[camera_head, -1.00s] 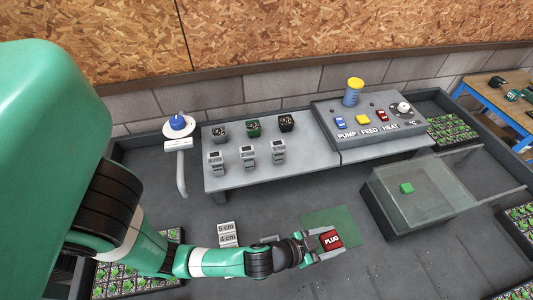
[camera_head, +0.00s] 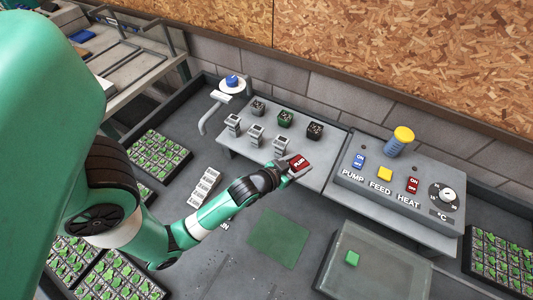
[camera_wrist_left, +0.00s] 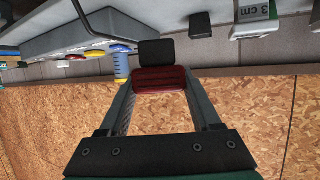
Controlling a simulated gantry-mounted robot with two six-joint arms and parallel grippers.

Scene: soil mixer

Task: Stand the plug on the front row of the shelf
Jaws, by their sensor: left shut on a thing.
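The red plug (camera_head: 299,164), with its white PLUG label, is held by my left gripper (camera_head: 293,166). In the left wrist view the plug (camera_wrist_left: 160,79) sits between the two fingers, with a dark block (camera_wrist_left: 157,52) directly beyond it; I cannot tell whether that block is part of the plug. In the head view the gripper and plug are at the front edge of the grey shelf (camera_head: 318,180), right of its front row. That row has labelled blocks (camera_head: 233,122), (camera_head: 256,134) and (camera_head: 282,144). My right gripper is not in view.
The control panel (camera_head: 370,187) with a yellow-topped cylinder (camera_head: 400,138) is to the right. A green mat (camera_head: 278,238), white labelled blocks (camera_head: 203,187) and a clear-topped box (camera_head: 372,277) lie in front.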

